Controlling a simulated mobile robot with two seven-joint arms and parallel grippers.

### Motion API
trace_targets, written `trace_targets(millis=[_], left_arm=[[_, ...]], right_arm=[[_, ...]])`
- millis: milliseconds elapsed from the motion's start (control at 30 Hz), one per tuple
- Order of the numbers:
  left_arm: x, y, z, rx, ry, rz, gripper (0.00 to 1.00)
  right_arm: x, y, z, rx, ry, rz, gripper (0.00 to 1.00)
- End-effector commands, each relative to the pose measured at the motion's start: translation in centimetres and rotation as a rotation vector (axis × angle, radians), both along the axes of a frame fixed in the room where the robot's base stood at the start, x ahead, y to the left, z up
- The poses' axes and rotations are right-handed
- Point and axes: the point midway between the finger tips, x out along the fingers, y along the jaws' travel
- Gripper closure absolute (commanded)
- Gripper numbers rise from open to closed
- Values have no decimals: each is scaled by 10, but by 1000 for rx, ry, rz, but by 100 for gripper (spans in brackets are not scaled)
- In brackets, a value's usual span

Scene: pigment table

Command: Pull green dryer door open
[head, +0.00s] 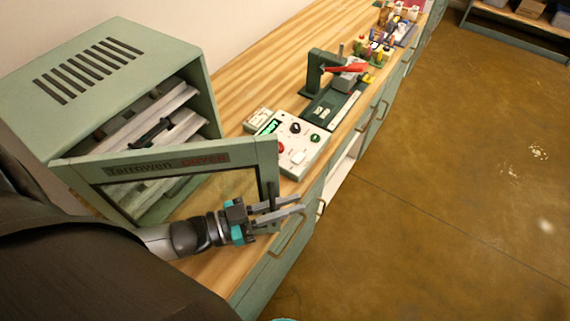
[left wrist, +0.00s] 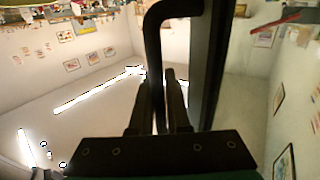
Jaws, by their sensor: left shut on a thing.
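The green dryer (head: 120,62) stands at the left of the head view, a pale green box with slots on top. Pale racks (head: 165,120) show inside. My left gripper (head: 285,206) is shut on the dark door handle (head: 271,190) at the door's right end. In the left wrist view the handle (left wrist: 152,45) runs down between the fingers (left wrist: 157,85), beside the dark door edge (left wrist: 209,60).
A white control box (head: 297,150) with knobs and a green display sits on the wooden counter right of the dryer. Behind it are a dark green press (head: 325,85) with a red lever and several small colored items. Brown floor (head: 430,200) lies open at the right.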

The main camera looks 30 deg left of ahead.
Motion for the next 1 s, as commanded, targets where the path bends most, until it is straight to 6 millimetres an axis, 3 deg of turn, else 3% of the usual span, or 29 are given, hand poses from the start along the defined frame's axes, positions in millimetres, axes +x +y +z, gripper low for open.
trace_targets(millis=[300,600,800,1000], left_arm=[[-103,-42,1,0,3,-301,100],[-187,-53,0,-1,2,-534,100],[-224,-52,0,-2,0,-634,100],[-243,-50,0,-1,-1,-688,100]], right_arm=[[5,1,10,1,-7,0,50],[5,1,13,1,-9,0,50],[5,1,14,1,-9,0,50],[5,1,14,1,-9,-1,50]])
